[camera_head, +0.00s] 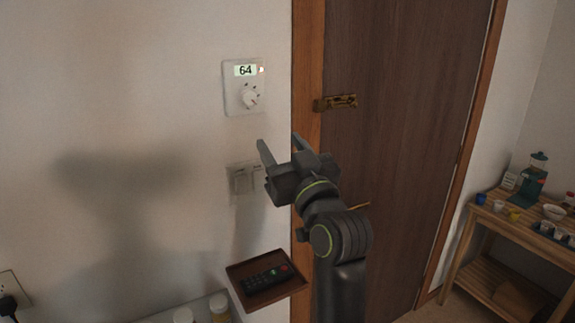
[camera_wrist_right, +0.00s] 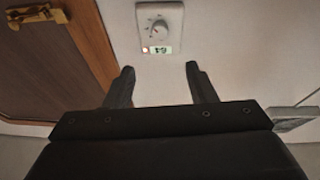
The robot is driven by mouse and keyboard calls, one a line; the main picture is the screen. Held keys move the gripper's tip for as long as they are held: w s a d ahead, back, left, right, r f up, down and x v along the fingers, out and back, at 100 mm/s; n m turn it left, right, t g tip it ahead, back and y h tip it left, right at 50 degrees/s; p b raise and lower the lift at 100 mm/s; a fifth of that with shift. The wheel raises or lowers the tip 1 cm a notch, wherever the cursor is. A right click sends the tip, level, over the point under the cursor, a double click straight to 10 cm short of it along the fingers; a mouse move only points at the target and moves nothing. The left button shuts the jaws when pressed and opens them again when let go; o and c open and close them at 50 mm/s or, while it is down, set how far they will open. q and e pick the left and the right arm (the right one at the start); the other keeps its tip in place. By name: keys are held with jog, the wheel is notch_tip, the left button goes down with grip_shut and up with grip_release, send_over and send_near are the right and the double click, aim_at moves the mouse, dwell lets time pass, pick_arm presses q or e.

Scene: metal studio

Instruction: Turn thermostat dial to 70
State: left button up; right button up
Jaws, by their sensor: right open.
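The white thermostat (camera_head: 244,87) is fixed to the wall left of the door frame, with a lit display (camera_head: 245,70) that reads 64. Its round white dial (camera_head: 250,99) sits below the display. My right gripper (camera_head: 279,145) is open and empty, below and a little right of the thermostat, apart from it. In the right wrist view the picture is upside down; the thermostat (camera_wrist_right: 160,27) and dial (camera_wrist_right: 158,29) show beyond the gap between my open fingers (camera_wrist_right: 160,84). My left gripper is not in view.
A light switch (camera_head: 244,181) is on the wall beside my right gripper. A brown tray (camera_head: 240,284) with a black remote (camera_head: 266,277) lies below. A brown door (camera_head: 400,130) with a brass latch (camera_head: 336,103) stands right. A wooden shelf table (camera_head: 500,212) is far right.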

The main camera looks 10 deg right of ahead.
jog(key=shift+v, duration=0.95)
